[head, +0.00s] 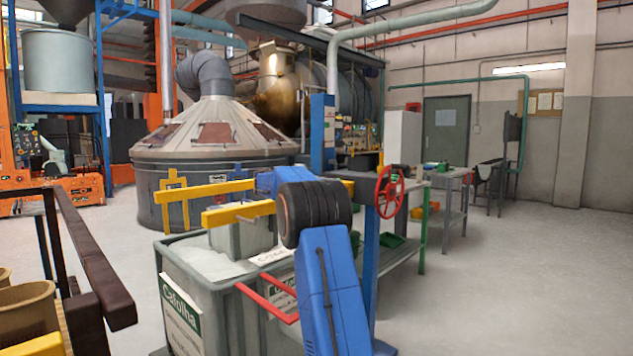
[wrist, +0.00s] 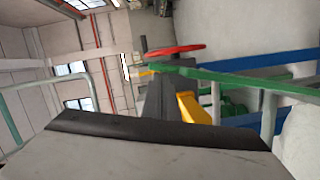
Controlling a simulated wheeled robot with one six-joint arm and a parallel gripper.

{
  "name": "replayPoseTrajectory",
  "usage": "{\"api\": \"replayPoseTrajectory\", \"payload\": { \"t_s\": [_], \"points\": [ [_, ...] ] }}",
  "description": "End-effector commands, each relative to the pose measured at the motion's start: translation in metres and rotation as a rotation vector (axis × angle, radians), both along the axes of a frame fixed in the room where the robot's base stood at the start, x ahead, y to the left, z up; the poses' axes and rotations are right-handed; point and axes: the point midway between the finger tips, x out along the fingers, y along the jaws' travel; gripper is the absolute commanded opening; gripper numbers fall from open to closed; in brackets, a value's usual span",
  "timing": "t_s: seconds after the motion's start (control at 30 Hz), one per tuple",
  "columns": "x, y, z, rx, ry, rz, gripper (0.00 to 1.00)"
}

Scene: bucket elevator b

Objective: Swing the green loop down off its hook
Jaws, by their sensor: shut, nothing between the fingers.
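I cannot make out the green loop or its hook for sure in either view. A long green bar (wrist: 245,80) crosses the right of the wrist view; I cannot tell whether it is part of the loop or of a bench frame.
A grey bin (head: 205,310) with pale contents and red bars (head: 268,303) stands at front centre. Yellow bars (head: 237,214) pass above it. A red handwheel (head: 389,192) is right of my arm, beside a bench. Dark rails (head: 97,265) stand left. Floor at right is clear.

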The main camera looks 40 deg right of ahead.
Motion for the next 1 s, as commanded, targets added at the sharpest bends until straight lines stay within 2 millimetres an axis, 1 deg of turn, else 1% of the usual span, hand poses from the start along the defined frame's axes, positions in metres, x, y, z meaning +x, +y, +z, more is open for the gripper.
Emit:
{"api": "replayPoseTrajectory", "payload": {
  "t_s": [0.03,0.27,0.4,0.47,0.6,0.8,1.0],
  "points": [
    [-0.015,-0.001,-0.001,0.003,-0.037,-0.001,0.00],
    [-0.070,-0.006,-0.021,0.019,-0.226,-0.002,0.00],
    [-0.105,-0.008,-0.040,0.030,-0.353,-0.002,0.00],
    [-0.119,-0.009,-0.050,0.033,-0.410,-0.003,0.00],
    [-0.149,-0.012,-0.075,0.044,-0.538,-0.002,0.00],
    [-0.183,-0.014,-0.114,0.058,-0.705,-0.002,0.00],
    [-0.208,-0.016,-0.154,0.071,-0.859,-0.002,0.00]
  ]
}}
